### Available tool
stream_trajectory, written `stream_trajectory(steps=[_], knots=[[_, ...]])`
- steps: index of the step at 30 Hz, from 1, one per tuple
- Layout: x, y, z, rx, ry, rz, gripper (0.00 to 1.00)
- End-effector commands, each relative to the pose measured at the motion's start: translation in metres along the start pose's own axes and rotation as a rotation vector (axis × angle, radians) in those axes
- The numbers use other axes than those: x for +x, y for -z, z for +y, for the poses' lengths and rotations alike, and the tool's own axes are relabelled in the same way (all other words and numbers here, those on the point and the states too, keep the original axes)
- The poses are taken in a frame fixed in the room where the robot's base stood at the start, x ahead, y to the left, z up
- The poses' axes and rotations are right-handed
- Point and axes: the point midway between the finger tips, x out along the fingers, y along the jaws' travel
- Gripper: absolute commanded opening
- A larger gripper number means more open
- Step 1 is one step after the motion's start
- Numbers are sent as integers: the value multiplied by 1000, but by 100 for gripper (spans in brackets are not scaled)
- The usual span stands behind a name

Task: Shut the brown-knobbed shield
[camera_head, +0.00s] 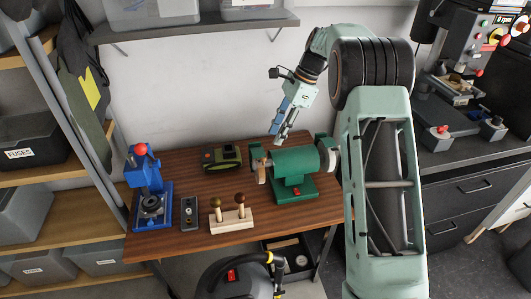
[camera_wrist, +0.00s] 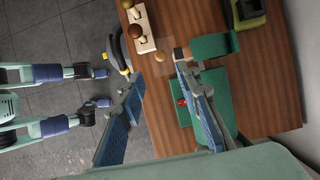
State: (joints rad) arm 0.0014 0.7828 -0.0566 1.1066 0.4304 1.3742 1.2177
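The green bench grinder (camera_head: 293,165) stands at the right of the bench, with a wheel (camera_head: 261,172) on its left side. In the wrist view its green body (camera_wrist: 212,92) lies partly behind my right finger. A faint see-through panel, seemingly a shield (camera_wrist: 160,72), shows by the wheel end, with a small tan-brown knob (camera_wrist: 159,57). Whether it is raised or lowered I cannot tell. My gripper (camera_head: 283,136) is above and behind the grinder, pointing down. In the wrist view its two blue-padded fingers (camera_wrist: 160,88) are apart with nothing between them.
A wooden block (camera_head: 231,221) with two ball-topped pegs stands at the front. A dark green box (camera_head: 221,156), a grey metal block (camera_head: 189,213) and a blue press (camera_head: 148,185) are left of the grinder. A shelf (camera_head: 190,31) hangs above. A black vacuum (camera_head: 235,281) is in front.

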Motion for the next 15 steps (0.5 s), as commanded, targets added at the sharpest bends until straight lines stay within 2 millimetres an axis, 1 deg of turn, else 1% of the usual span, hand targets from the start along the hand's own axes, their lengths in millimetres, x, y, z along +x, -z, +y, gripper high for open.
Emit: stream_trajectory(steps=[1,3,9,12,15], knots=[[11,-1,2,0,-5,-1,31],[24,-1,1,-1,-5,-1,31],[61,-1,1,-1,-3,0,31],[74,-1,1,-2,-2,0,31],[83,-1,0,-2,0,1,31]])
